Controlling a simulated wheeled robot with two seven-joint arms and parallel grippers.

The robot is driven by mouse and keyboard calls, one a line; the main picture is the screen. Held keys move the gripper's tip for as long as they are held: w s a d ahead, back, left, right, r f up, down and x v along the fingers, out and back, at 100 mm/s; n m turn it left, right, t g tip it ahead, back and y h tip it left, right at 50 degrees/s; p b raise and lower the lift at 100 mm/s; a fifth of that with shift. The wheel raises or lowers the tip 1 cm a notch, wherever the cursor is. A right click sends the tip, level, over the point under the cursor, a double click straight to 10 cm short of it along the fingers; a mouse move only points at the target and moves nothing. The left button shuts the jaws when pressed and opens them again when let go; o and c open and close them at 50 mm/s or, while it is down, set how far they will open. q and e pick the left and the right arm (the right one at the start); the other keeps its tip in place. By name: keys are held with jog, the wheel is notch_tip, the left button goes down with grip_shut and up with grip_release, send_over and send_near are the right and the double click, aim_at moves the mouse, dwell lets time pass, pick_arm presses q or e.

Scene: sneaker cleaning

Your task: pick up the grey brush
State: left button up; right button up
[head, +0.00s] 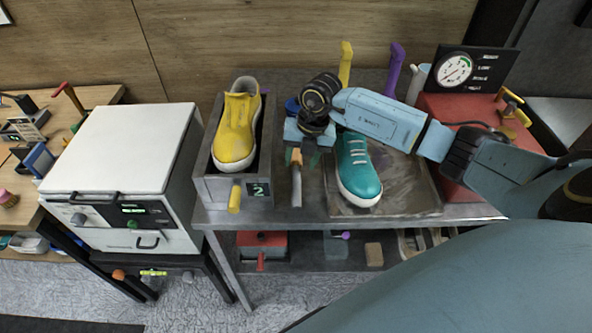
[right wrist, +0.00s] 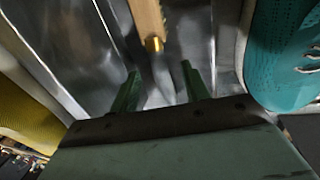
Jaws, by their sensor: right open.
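The grey brush (head: 297,189) lies on the grey metal table between the yellow sneaker's holder and the teal sneaker. It has a long grey part and a wood-coloured part with a brass collar. In the right wrist view the brush (right wrist: 148,20) runs down from the top edge. My right gripper (head: 301,157) is over the brush, pointing down, with its jaws apart. In the right wrist view its two green fingers (right wrist: 160,73) stand on either side of the brush's line, with nothing clamped. Whether they touch it cannot be told. My left gripper is out of view.
The yellow sneaker (head: 237,130) stands in a grey holder (head: 208,189) left of the brush. The teal sneaker (head: 357,170) rests on a metal tray (head: 414,197) close at right. A red gauge unit (head: 464,112) stands further right; a white box machine (head: 122,148) is left.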

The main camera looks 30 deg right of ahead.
aim_at(297, 170)
jog(key=f, duration=0.4)
jog(key=shift+w+a, duration=0.25)
jog(key=shift+a, duration=0.15)
jog(key=shift+r, duration=0.1)
grip_shut()
notch_tip(297, 170, up, 10)
